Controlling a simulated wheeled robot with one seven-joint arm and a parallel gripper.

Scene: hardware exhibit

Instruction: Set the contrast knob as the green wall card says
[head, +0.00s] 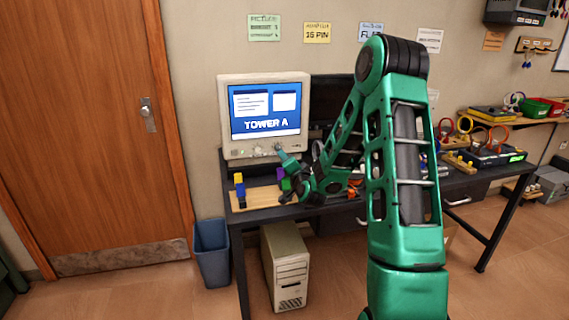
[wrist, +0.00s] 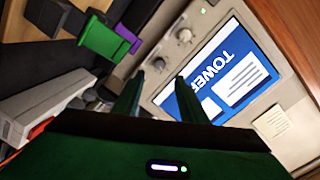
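The green wall card (head: 264,27) hangs above the beige monitor (head: 264,78); its small lines are too blurred to read surely. The monitor is lit and shows "TOWER A". In the wrist view its lower bezel carries two round knobs, one nearer (wrist: 160,63) and one farther (wrist: 185,35). I cannot read labels, so I cannot tell which is contrast. My gripper (wrist: 160,78) is open, its two fingers apart, with the nearer knob showing beyond and between the tips. Contact is not visible. In the head view my gripper (head: 277,149) is at the monitor's lower front edge.
A wooden board (head: 256,199) with colored blocks lies in front of the monitor. A dark second monitor (head: 332,105) stands to the right. A blue bin (head: 211,253) and a beige computer tower (head: 285,266) stand on the floor. Open floor lies by the door (head: 85,120).

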